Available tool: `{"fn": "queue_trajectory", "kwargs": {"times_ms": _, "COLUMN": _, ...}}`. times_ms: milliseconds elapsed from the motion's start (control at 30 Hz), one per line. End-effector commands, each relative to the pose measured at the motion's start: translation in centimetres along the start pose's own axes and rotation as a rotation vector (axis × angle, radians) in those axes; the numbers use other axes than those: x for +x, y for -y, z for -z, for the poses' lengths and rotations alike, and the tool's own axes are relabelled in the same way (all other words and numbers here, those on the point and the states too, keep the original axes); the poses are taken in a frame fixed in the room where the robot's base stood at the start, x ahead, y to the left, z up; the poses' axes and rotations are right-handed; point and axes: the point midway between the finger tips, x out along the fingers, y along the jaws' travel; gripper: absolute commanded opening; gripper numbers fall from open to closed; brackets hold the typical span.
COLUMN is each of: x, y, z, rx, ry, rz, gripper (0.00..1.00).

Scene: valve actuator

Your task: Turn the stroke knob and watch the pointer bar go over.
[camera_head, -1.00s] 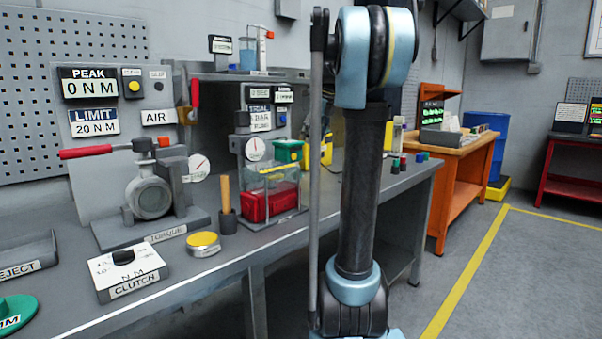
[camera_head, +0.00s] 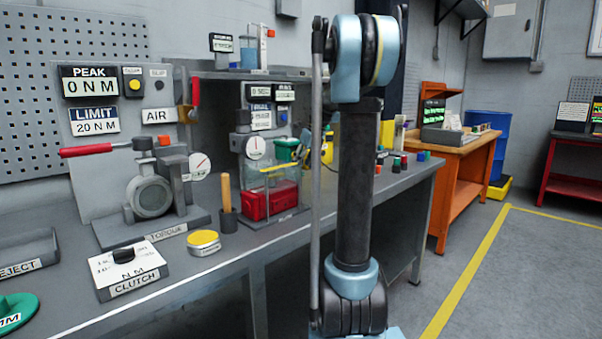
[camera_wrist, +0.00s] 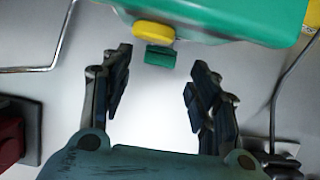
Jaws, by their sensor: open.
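A green housing (camera_wrist: 225,15) fills the top of the wrist view. A round yellow part (camera_wrist: 153,32) sits on its near edge, with a small dark green block (camera_wrist: 160,56) just below it in the picture. I cannot tell which of these is the stroke knob. My gripper (camera_wrist: 162,68) is open and empty, its fingers apart on either side of the small block and short of the housing. In the head view the green housing (camera_head: 286,149) shows small on the bench, partly hidden. No pointer bar can be made out.
In the head view my arm blocks part of the bench (camera_head: 230,262). A clear tank with a red base (camera_head: 269,203) and a wooden-handled tool (camera_head: 227,195) stand nearby. In the wrist view a red object (camera_wrist: 11,138) lies left and a dark cable (camera_wrist: 277,95) runs right.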

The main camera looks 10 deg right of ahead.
Motion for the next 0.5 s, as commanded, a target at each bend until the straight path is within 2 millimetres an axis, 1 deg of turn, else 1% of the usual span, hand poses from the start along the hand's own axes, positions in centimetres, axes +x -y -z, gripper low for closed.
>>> {"fn": "queue_trajectory", "kwargs": {"times_ms": 33, "x": 0.8, "y": 0.0, "z": 0.0, "rx": -0.001, "ry": 0.000, "rz": 0.000, "gripper": 0.55}}
{"fn": "queue_trajectory", "kwargs": {"times_ms": 200, "x": 2.5, "y": 0.0, "z": 0.0, "rx": -0.001, "ry": 0.000, "rz": 0.000, "gripper": 0.55}}
{"fn": "queue_trajectory", "kwargs": {"times_ms": 333, "x": 3.1, "y": 0.0, "z": 0.0, "rx": -0.001, "ry": 0.000, "rz": 0.000, "gripper": 0.55}}
{"fn": "queue_trajectory", "kwargs": {"times_ms": 500, "x": 3.3, "y": 0.0, "z": 0.0, "rx": -0.001, "ry": 0.000, "rz": 0.000, "gripper": 0.55}}
